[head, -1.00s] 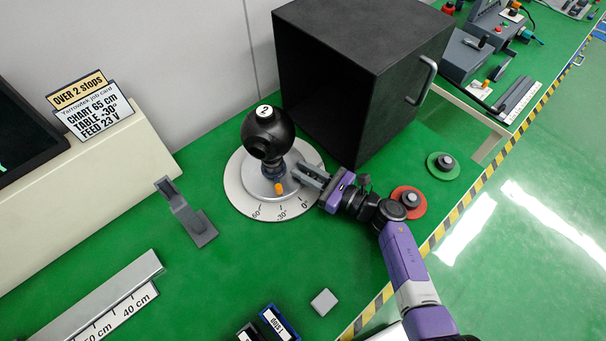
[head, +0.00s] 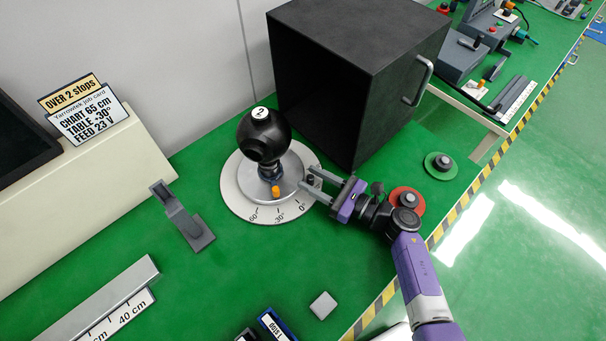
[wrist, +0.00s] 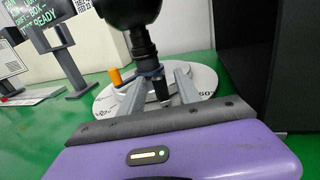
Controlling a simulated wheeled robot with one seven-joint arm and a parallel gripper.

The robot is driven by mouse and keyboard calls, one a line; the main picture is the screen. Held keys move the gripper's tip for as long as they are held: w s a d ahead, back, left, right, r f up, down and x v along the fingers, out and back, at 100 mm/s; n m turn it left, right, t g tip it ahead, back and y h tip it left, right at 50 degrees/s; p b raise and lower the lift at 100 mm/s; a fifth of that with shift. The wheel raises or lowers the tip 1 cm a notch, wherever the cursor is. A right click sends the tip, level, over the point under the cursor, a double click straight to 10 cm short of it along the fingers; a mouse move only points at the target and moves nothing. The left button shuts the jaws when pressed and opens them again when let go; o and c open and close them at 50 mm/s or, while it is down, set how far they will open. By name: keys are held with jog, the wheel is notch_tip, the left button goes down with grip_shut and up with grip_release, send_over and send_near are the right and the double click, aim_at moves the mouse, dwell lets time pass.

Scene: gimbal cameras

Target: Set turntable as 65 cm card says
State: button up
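The turntable (head: 249,199) is a silver disc on a white dial with -60, -30 and 0 marks. Its orange peg (head: 276,190) is on the front side, roughly facing the -30° mark; the exact reading is unclear. A black ball-shaped device (head: 263,137) stands on the disc. The job card (head: 88,120) reads "CHART 65 cm, TABLE -30°, FEED 23 V". My gripper (head: 307,184) is open at the turntable's right edge, its fingers apart with a small dark post (wrist: 164,90) between them. The orange peg also shows in the wrist view (wrist: 116,77), left of the fingers.
A large black box (head: 345,75) stands behind and right of the turntable. A red-ringed knob (head: 407,199) lies beside my arm and a green-ringed knob (head: 441,164) farther right. A grey bracket (head: 183,215) and a ruler rail (head: 110,305) are at the left.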

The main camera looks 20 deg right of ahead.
jog(key=shift+b+v, duration=0.3)
jog(key=shift+v, duration=1.65)
jog(key=shift+s+a, duration=0.1)
jog(key=shift+s, duration=0.2)
jog(key=s+r+m+t+h, duration=0.1)
jog(key=s+m, duration=0.2)
jog(key=s+a+r+m+t+h, duration=0.1)
jog(key=s+m, duration=0.2)
jog(key=m, duration=0.1)
jog(key=s+r+m+t, duration=0.1)
jog(key=s+r+m, duration=0.1)
jog(key=s+m, duration=0.1)
jog(key=shift+s+a+r+m+h, duration=0.15)
jog(key=shift+s+a+m+h, duration=0.15)
jog(key=shift+m+h, duration=0.15)
jog(key=s+r+m+g+h, duration=0.1)
jog(key=s+r+m+h, duration=0.1)
jog(key=s+r+m, duration=0.2)
jog(key=s+r+m+g+h, duration=0.1)
jog(key=s+r+m+h, duration=0.1)
jog(key=s+m, duration=0.8)
jog(key=s+a+r+m+g+h, duration=0.1)
jog(key=s+r+m+h, duration=0.2)
jog(key=m, duration=1.4)
jog(key=s+r, duration=0.2)
jog(key=s, duration=0.2)
jog(key=shift+r+m, duration=0.35)
